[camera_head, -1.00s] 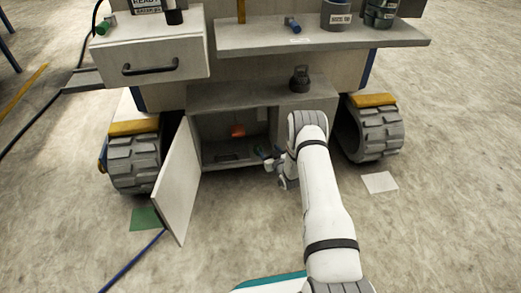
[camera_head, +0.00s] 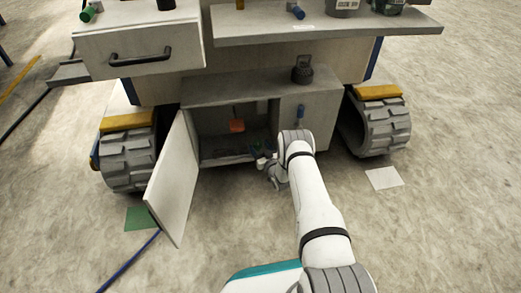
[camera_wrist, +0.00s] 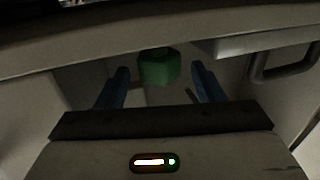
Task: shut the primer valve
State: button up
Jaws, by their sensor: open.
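My gripper (camera_head: 259,153) is at the right side of the open lower cabinet (camera_head: 222,157), at its front edge. In the wrist view its two blue fingers (camera_wrist: 160,90) stand apart, with a green knob (camera_wrist: 159,66) ahead, between and just beyond them. I cannot tell if either finger touches the knob. In the head view the knob is hard to make out behind the gripper. An orange part (camera_head: 237,126) hangs inside the cabinet. A blue handle (camera_head: 300,113) is on the front panel right of the opening. No label shows which is the primer valve.
The cabinet door (camera_head: 174,180) stands open on the left. In the wrist view a pale edge (camera_wrist: 120,50) crosses above the fingers, and a grey bar handle (camera_wrist: 277,62) is at right. A dark capped object (camera_head: 302,70) stands on the ledge above; a drawer (camera_head: 138,50) is upper left.

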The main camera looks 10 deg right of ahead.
jog(key=shift+w, duration=0.25)
jog(key=c, duration=1)
jog(key=shift+a+h, duration=0.1)
jog(key=shift+h, duration=0.2)
jog(key=m+h, duration=0.1)
jog(key=h, duration=0.1)
jog(key=a+m+h, duration=0.1)
jog(key=m+h, duration=0.1)
jog(key=h, duration=0.1)
jog(key=shift+s+m+t, duration=0.1)
jog(key=shift+m+t, duration=0.2)
jog(key=shift+a+m+g+h, duration=0.1)
jog(key=shift+m+g+h, duration=0.2)
jog(key=shift+m+h, duration=0.85)
jog(key=shift+a+m+g+h, duration=0.1)
jog(key=shift+m+g+h, duration=0.4)
jog(key=shift+h, duration=1.05)
jog(key=shift+m+h, duration=0.3)
jog(key=shift+m, duration=0.05)
